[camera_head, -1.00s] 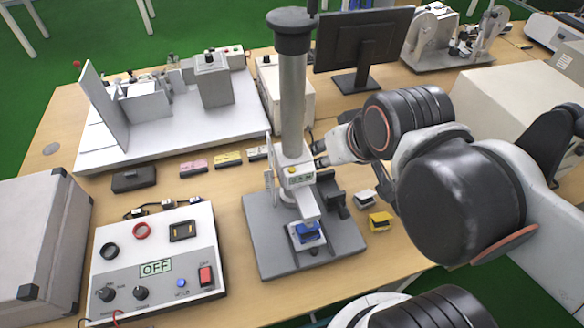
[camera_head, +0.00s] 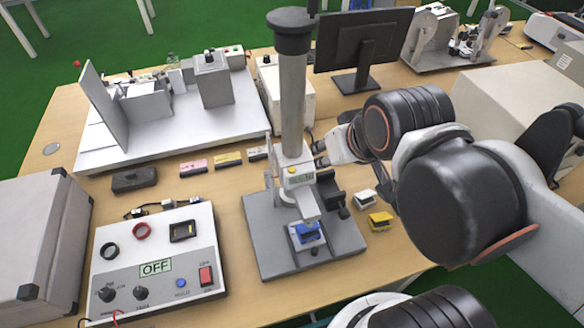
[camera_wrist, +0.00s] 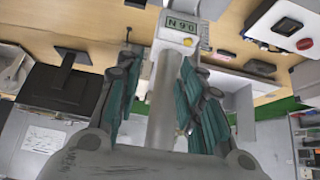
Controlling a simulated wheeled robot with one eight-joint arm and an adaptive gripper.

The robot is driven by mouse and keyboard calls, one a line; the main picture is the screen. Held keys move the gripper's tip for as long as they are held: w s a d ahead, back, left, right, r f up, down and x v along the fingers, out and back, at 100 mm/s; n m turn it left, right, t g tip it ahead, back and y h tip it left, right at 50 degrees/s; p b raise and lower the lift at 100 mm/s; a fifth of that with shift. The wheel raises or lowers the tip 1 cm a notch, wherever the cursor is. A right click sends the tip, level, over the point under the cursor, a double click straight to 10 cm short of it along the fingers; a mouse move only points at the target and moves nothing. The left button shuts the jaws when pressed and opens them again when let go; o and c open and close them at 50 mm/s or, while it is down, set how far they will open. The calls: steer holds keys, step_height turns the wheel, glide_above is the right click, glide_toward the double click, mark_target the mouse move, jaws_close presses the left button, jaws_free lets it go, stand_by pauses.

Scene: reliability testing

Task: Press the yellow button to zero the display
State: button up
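The yellow button (camera_head: 292,170) is on the front of a white gauge unit on the test stand, just above its small greenish display (camera_head: 301,178). In the wrist view the yellow button (camera_wrist: 188,42) sits beside the display (camera_wrist: 181,25), which shows dark characters. My gripper (camera_head: 320,152) is behind and to the right of the gauge unit in the head view, partly hidden by my arm. In the wrist view my gripper (camera_wrist: 163,80) has its two teal-padded fingers spread apart, with the stand's grey post (camera_wrist: 163,105) appearing between them. Nothing is held.
The stand's grey base (camera_head: 270,250) carries a blue block (camera_head: 307,233). A control box (camera_head: 158,262) marked OFF is at left. A yellow block (camera_head: 380,221) lies to the right. A monitor (camera_head: 362,45) stands behind. Bare table lies between the control box and the stand.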

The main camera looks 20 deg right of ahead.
jaws_close()
stand_by(1.1)
